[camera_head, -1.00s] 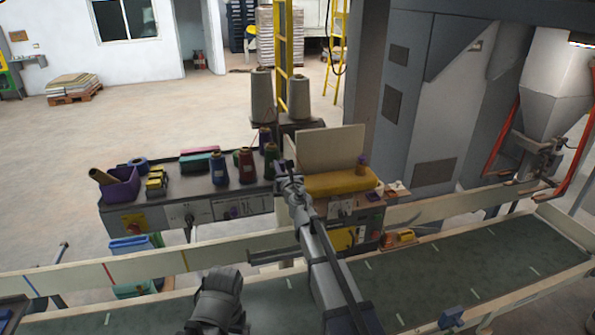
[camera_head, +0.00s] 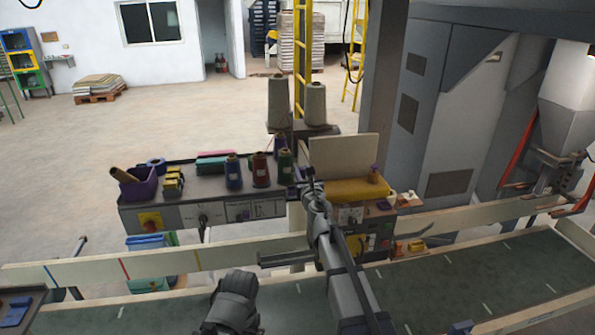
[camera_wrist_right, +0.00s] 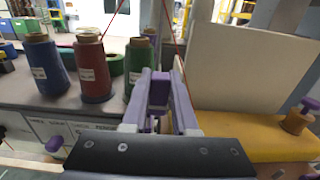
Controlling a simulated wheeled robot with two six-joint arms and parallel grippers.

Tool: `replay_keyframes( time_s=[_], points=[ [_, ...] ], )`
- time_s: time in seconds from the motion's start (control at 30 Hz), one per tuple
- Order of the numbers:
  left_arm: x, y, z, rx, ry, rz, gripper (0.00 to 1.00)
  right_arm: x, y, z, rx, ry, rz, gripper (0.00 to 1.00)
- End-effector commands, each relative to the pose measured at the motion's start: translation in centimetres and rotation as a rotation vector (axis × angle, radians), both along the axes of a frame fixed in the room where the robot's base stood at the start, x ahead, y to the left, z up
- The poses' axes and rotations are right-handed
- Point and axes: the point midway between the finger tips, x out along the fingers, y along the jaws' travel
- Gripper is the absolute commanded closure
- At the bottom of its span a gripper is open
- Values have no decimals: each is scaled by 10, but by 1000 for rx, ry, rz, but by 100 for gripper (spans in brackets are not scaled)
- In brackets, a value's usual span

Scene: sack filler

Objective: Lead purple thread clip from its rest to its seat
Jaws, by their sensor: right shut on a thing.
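The purple thread clip (camera_wrist_right: 158,92) is between the fingers of my right gripper (camera_wrist_right: 160,100) in the right wrist view. The gripper is shut on it, just right of the green thread cone (camera_wrist_right: 138,70). In the head view my right gripper (camera_head: 311,187) is over the right end of the grey machine top, and the clip is too small to make out there. A red thread (camera_wrist_right: 170,22) runs above the clip in the wrist view. I cannot tell which part is the clip's seat.
Red (camera_head: 261,170) and blue (camera_head: 233,172) cones stand left of the gripper. A cream panel (camera_head: 343,155) and yellow part (camera_head: 352,190) with a purple knob (camera_head: 374,171) stand to the right. A green conveyor (camera_head: 440,278) runs in front.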

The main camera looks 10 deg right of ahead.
Motion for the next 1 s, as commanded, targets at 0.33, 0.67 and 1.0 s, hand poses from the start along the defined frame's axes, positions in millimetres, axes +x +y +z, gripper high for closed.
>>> replay_keyframes(
  time_s=[0.33,0.67,1.0],
  points=[
    [0,0,0,0,0,0,4,-17,-18,0,0,0,-1,100],
    [0,0,-14,0,0,-3,4,-29,-31,-14,0,0,-1,100],
    [0,0,-29,1,0,-6,4,-40,-43,-29,0,0,0,100]
  ],
)
